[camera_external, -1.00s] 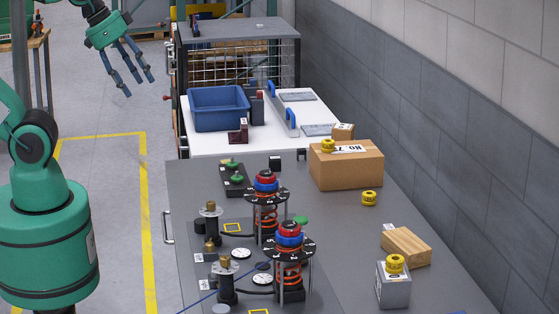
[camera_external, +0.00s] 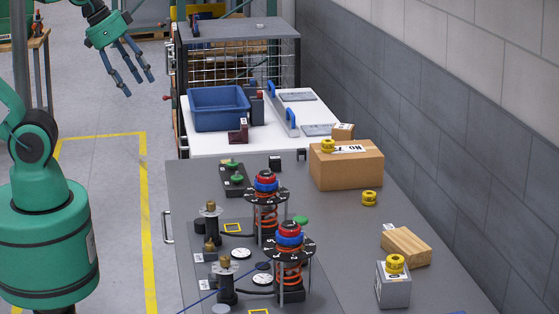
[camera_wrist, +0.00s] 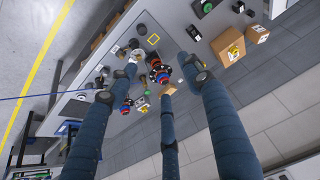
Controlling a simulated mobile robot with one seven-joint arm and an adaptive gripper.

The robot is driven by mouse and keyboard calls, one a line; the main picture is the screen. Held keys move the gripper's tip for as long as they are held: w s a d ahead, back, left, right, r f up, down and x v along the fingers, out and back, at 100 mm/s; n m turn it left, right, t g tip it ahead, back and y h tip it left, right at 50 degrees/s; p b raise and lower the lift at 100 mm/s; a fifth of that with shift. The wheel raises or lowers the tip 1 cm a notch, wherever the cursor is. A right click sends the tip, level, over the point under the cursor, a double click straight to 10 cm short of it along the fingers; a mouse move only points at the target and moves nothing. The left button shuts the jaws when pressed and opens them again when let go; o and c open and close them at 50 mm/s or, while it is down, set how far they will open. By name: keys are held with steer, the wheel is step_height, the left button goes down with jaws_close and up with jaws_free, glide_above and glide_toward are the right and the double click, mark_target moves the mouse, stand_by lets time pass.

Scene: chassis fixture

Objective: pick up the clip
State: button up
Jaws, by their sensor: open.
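A small black clip-like piece (camera_external: 301,154) stands on the grey bench, left of the large cardboard box. It is tiny in the picture, and I cannot be sure that it is the clip. I cannot pick it out surely in the wrist view. My gripper (camera_external: 137,84) is open and empty at the upper left of the external view, in the air over the floor left of the bench. In the wrist view my gripper (camera_wrist: 158,78) shows long, dark blue fingers spread apart with nothing between them.
A large cardboard box (camera_external: 346,170) and a wooden block (camera_external: 406,246) lie on the bench's right side. Two spring fixtures (camera_external: 267,210) (camera_external: 290,262) stand mid-bench. A blue bin (camera_external: 218,110) sits on the white table behind. A grey wall (camera_external: 450,130) bounds the right.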

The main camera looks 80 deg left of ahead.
steer(key=shift+c, duration=0.6)
steer(key=shift+r, duration=0.1)
steer(key=w+a+r+n+g+p, duration=0.1)
steer(key=w+a+r+n, duration=0.15)
steer(key=w, duration=0.65)
steer(key=w+a+r+n+g+p, duration=0.1)
steer(key=w+a+r+n, duration=0.15)
steer(key=w, duration=0.55)
steer(key=w+a+f+n+g+p, duration=0.1)
steer(key=w+a+n, duration=0.1)
steer(key=w+a, duration=0.55)
steer(key=w+a+f+n+p, duration=0.1)
steer(key=w+a+f+n, duration=0.2)
steer(key=w, duration=0.7)
steer(key=w+a+f+n+g+p, duration=0.15)
steer(key=w+a+f+n, duration=0.25)
steer(key=w+a+f, duration=0.75)
steer(key=w+a+f+n+g+p, duration=0.1)
steer(key=w+a+f+n, duration=0.3)
steer(key=a+f, duration=0.9)
step_height(320, 180, down, 2)
steer(key=shift+w+a+f+p, duration=0.15)
steer(key=shift+w+p, duration=0.55)
steer(key=shift+w, duration=0.45)
